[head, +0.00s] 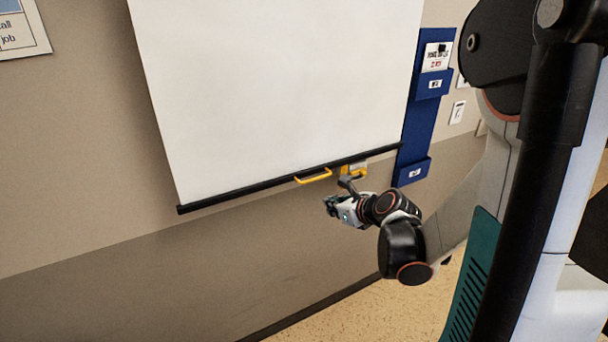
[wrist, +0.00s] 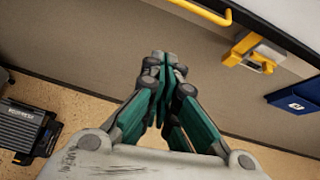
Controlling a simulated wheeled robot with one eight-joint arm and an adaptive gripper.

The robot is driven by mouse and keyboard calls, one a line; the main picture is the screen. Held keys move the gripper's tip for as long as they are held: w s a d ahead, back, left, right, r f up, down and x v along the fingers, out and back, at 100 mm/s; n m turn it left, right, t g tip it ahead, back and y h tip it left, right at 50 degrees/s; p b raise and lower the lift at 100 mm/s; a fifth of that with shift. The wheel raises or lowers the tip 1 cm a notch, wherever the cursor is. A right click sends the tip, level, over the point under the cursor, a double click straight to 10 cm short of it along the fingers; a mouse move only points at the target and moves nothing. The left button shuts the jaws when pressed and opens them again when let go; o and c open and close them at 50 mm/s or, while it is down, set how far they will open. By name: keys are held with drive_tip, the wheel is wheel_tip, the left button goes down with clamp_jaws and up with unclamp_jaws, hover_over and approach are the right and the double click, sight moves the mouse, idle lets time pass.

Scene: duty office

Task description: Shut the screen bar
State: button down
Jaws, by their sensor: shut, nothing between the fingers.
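The screen bar (head: 240,191) is the black bar along the bottom of the lowered white screen (head: 280,85). A yellow handle (head: 313,177) hangs from it and also shows at the top of the wrist view (wrist: 205,12). Just right of the handle, a yellow catch with a grey plate (wrist: 252,52) sits on the wall by the bar; in the head view my gripper partly hides it. My gripper (head: 331,204) is below the bar, near the handle and catch, apart from the handle. In the wrist view its fingertips (wrist: 168,63) are together and empty.
A blue wall holder (head: 412,130) with papers hangs right of the screen. A dark grey box-like device (wrist: 30,130) stands on the floor at left in the wrist view. The wall below and left of the bar is clear.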

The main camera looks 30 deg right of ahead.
drive_tip(key=w+d+f+m+b, duration=0.25)
drive_tip(key=w+f, duration=0.35)
drive_tip(key=w, duration=0.3)
drive_tip(key=shift+n, duration=0.45)
drive_tip(key=r, duration=0.3)
drive_tip(key=a+r+b, duration=0.1)
drive_tip(key=shift+w+r, duration=0.25)
drive_tip(key=shift+r, duration=0.1)
